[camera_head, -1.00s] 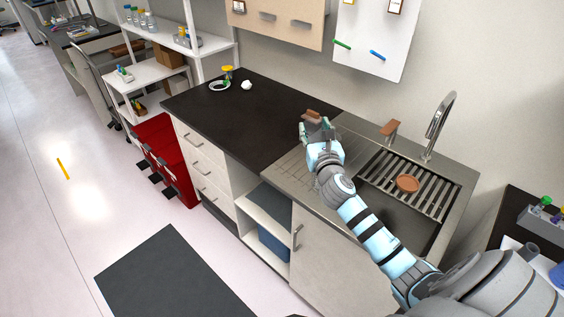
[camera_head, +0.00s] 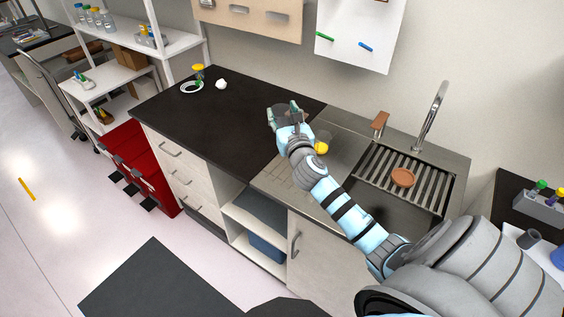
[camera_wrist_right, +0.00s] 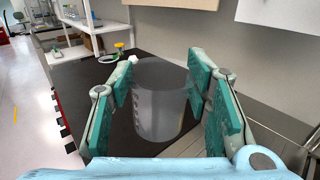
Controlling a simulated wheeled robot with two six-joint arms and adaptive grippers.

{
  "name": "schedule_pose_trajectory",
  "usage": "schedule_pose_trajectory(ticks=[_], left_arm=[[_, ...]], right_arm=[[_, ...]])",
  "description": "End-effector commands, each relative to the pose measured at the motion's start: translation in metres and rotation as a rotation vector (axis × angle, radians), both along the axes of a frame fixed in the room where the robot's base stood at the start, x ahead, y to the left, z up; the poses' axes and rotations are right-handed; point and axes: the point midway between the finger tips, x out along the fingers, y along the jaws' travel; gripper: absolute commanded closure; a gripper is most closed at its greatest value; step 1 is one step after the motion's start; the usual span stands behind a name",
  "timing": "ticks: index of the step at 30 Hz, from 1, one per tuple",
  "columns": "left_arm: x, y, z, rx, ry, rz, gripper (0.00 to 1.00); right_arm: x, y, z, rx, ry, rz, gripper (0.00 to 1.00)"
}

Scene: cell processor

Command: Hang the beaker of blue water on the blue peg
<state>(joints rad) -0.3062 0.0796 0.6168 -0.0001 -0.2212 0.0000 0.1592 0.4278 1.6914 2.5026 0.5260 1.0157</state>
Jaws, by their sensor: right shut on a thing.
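The blue peg (camera_head: 365,46) sticks out of a white wall panel (camera_head: 350,20) at the top, right of a green peg (camera_head: 325,36). My right gripper (camera_head: 283,112) is above the dark counter near the sink's left side, shut on a clear beaker. The beaker (camera_wrist_right: 160,100) stands upright between its green finger pads in the right wrist view and looks grey and see-through; I see no blue water in it. A glass vessel with yellow content (camera_head: 321,147) stands beside my right forearm, partly hidden. My left gripper is not in view.
A sink with a slatted rack (camera_head: 385,180), a brown disc (camera_head: 403,177) and a tall tap (camera_head: 432,115) lies to the right. A brown block (camera_head: 380,120) is behind it. The counter (camera_head: 225,115) is mostly clear, with small items at its far left.

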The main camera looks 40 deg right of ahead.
Motion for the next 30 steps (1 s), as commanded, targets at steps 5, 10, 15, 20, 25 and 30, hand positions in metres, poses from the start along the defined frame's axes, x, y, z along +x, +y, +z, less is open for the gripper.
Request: schedule_pose_trajectory(ticks=[5, 10, 15, 20, 25, 30], left_arm=[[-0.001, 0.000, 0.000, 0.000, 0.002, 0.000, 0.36], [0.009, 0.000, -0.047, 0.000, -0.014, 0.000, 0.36], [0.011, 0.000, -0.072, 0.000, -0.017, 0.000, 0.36], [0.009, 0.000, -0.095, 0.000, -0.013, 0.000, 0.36], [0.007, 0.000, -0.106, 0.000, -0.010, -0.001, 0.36], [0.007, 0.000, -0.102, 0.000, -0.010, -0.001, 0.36]], right_arm=[[-0.001, -0.001, -0.026, 0.000, 0.007, -0.005, 1.00], [-0.001, -0.002, -0.097, -0.001, 0.005, -0.004, 1.00], [-0.001, -0.002, -0.134, 0.000, 0.002, -0.005, 1.00], [0.000, -0.002, -0.164, 0.000, 0.002, -0.004, 1.00], [0.000, -0.003, -0.181, -0.001, 0.002, -0.005, 1.00], [0.000, -0.003, -0.177, 0.000, 0.001, -0.005, 1.00]])
